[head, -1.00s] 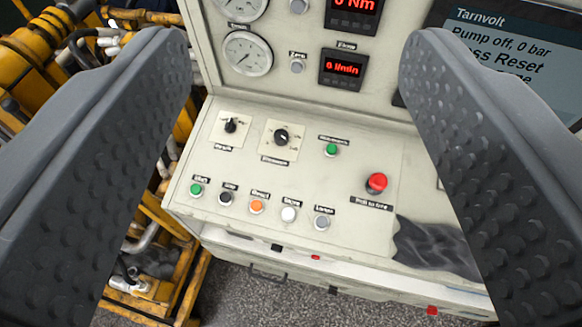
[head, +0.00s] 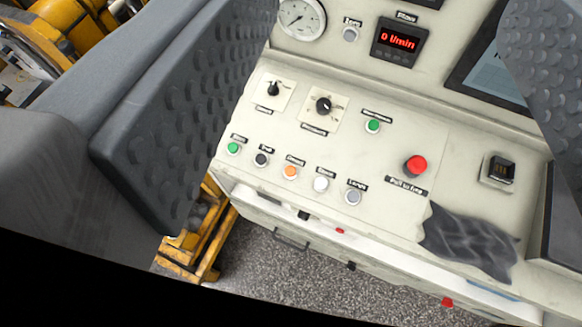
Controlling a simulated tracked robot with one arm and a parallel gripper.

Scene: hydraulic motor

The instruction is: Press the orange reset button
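The orange reset button (head: 290,172) sits in the lower row of the sloped cream control panel (head: 440,150). A black button (head: 261,159) is on its left and a white button (head: 321,184) on its right. My gripper (head: 360,130) is open and empty. Its left finger (head: 185,125) is large at the left, and its right finger (head: 545,70) is at the upper right, cut by the frame edge. The orange button shows between the fingers, apart from both; no finger covers it.
A green button (head: 234,147) and a grey button (head: 353,197) end the row. A red push button (head: 415,166), two knobs and a rocker switch (head: 498,171) stand on the panel. A dark cloth (head: 468,242) drapes over its front edge. Yellow machinery (head: 70,40) is at left.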

